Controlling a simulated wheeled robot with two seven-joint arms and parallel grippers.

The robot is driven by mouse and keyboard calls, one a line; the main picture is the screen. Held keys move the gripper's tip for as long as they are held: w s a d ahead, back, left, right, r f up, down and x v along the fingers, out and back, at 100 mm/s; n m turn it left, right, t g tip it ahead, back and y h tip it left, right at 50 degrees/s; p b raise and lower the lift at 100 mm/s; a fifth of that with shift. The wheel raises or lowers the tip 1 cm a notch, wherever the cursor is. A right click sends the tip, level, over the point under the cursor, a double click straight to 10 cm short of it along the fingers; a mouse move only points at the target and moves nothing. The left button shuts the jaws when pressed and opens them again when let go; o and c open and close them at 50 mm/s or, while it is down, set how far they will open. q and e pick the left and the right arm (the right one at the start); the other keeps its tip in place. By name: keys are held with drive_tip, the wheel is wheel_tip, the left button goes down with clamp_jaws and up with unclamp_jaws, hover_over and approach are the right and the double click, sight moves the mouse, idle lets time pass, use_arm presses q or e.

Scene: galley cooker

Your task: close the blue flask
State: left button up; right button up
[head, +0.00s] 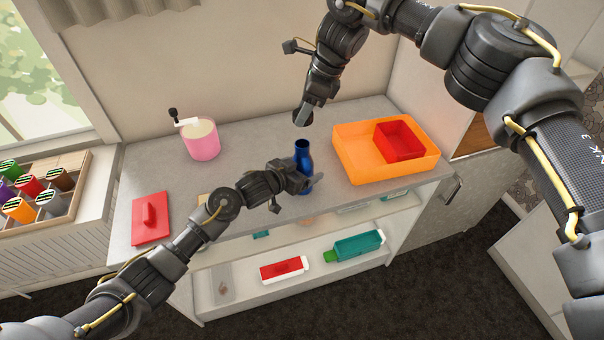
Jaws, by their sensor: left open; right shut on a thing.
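The blue flask (302,158) stands upright on the grey counter, and its dark round mouth shows at the top with no cap on it. My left gripper (303,184) is open at the flask's lower part. It hides some of the base, and I cannot tell whether a finger touches the flask. My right gripper (304,117) is above the flask's mouth, pointing down and apart from it. It is shut on a small dark thing, mostly hidden by the fingers, so I cannot tell what it is.
An orange tray (351,161) with a red box (400,141) stands right of the flask. A pink pot (202,143) stands at the back left, and a red lid-like piece (151,222) lies at the left. A shelf below holds a teal bottle (358,246) and a red box (283,269).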

use_arm(q)
drive_tip(key=c, duration=1.5)
drive_tip(key=shift+o, duration=0.2)
use_arm(e)
hover_over(298, 143)
drive_tip(key=d, duration=0.1)
drive_tip(key=shift+s+d+f, duration=0.1)
drive_tip(key=shift+f, duration=1.15)
drive_tip(key=shift+d+f, duration=0.1)
drive_tip(key=shift+f, duration=1.15)
drive_tip(key=shift+f, duration=0.9)
drive_tip(key=shift+f, duration=0.5)
